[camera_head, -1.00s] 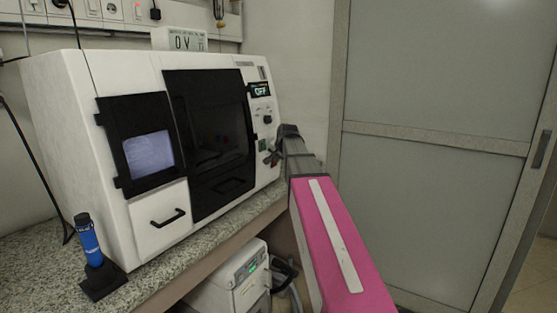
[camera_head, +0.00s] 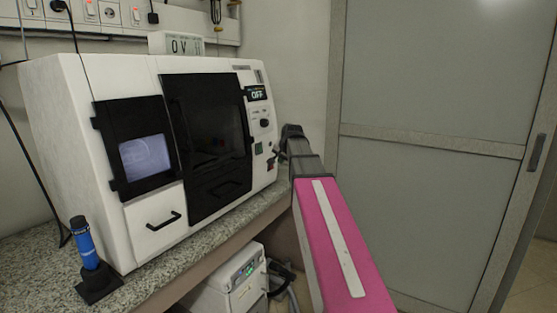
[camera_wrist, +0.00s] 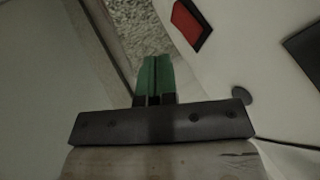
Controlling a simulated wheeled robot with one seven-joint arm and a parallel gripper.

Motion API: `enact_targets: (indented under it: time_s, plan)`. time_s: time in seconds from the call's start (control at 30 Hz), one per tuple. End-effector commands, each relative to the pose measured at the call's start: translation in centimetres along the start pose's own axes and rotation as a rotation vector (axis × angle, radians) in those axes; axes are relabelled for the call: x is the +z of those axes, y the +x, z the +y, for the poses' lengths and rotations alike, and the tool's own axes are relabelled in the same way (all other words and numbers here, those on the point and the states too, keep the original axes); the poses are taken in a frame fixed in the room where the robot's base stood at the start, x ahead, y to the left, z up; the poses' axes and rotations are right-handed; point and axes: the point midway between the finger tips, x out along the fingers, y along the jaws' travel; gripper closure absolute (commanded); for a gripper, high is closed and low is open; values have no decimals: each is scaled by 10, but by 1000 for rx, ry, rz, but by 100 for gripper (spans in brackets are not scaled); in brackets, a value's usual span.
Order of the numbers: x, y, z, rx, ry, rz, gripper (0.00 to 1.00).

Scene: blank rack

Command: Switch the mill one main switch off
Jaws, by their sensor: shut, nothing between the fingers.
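The white mill (camera_head: 85,110) stands on the bench, with a narrow control panel on its right front edge. A small display (camera_head: 257,93) there reads OFF. Below it are a dark knob (camera_head: 264,123), a dark green square (camera_head: 258,148) and a small red switch (camera_head: 270,163). My gripper (camera_head: 274,151) is just right of the panel's lower part, small and partly blurred. In the wrist view my green fingertips (camera_wrist: 155,73) are together and empty. A red switch in a black frame (camera_wrist: 189,22) lies beyond them to the upper right, apart from them. Its rocker position is unclear.
A blue cylinder on a black stand (camera_head: 83,243) is at the front left of the speckled bench (camera_head: 160,255). A white device (camera_head: 235,280) sits under the bench. A panelled door (camera_head: 430,150) fills the right. A wall strip has several sockets and switches.

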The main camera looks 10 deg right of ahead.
Motion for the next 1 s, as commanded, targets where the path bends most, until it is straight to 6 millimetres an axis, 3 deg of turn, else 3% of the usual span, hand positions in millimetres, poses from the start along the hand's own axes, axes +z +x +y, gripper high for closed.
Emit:
enact_targets:
  time_s: [0.5, 0.73, 1.0]
  plan:
    - [-3, -83, -16, -1, -2, 2, 100]
    - [-4, -98, -20, 0, -1, 0, 100]
    - [-4, -99, -20, 0, -1, 0, 100]
